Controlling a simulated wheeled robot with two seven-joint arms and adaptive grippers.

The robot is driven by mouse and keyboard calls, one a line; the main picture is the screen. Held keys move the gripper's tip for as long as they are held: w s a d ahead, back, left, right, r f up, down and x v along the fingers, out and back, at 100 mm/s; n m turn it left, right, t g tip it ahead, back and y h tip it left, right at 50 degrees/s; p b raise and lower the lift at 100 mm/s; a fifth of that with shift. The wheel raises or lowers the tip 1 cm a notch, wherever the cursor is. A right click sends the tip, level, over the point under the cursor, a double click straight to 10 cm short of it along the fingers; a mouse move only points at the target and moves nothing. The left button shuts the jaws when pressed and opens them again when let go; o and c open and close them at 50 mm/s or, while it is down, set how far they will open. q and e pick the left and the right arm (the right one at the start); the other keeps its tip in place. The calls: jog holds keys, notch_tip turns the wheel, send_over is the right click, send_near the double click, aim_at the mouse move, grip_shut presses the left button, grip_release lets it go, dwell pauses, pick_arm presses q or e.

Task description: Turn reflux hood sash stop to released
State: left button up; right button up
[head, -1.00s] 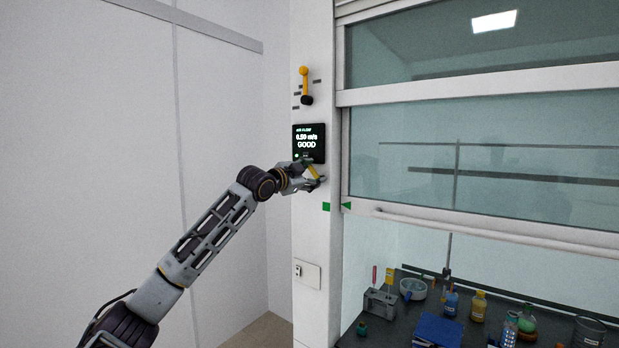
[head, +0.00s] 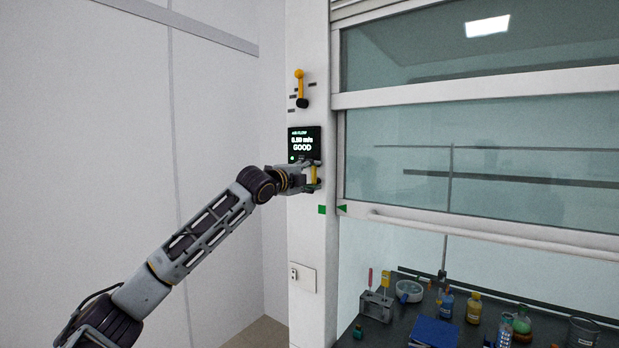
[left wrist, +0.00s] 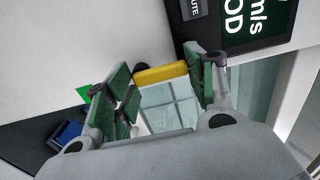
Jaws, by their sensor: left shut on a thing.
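The yellow lever (head: 314,175) of the sash stop sits on the white hood post, just below the dark airflow display. It stands about upright in the head view. My left gripper (head: 311,173) reaches it from the left and is shut on it. In the left wrist view the yellow lever (left wrist: 160,74) lies across between the two green finger pads of my left gripper (left wrist: 163,82). The lever's pivot is mostly hidden by the gripper. My right gripper is not in view.
The airflow display (head: 304,144) reads GOOD, close above the gripper. Another yellow lever (head: 300,84) with a dark end is higher on the post. The glass sash (head: 480,165) is partly raised at the right, above a bench (head: 400,335) with bottles and a blue pad.

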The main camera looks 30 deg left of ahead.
pick_arm(q)
jog(key=shift+f, duration=0.1)
dwell(0.3)
jog(key=o, duration=1)
jog(key=shift+s+a, duration=0.15)
jog(key=shift+s, duration=1.1)
jog(key=shift+s+a, duration=0.15)
jog(key=shift+s, duration=2.2)
jog(key=shift+s+a, duration=0.1)
jog(key=shift+s, duration=2.25)
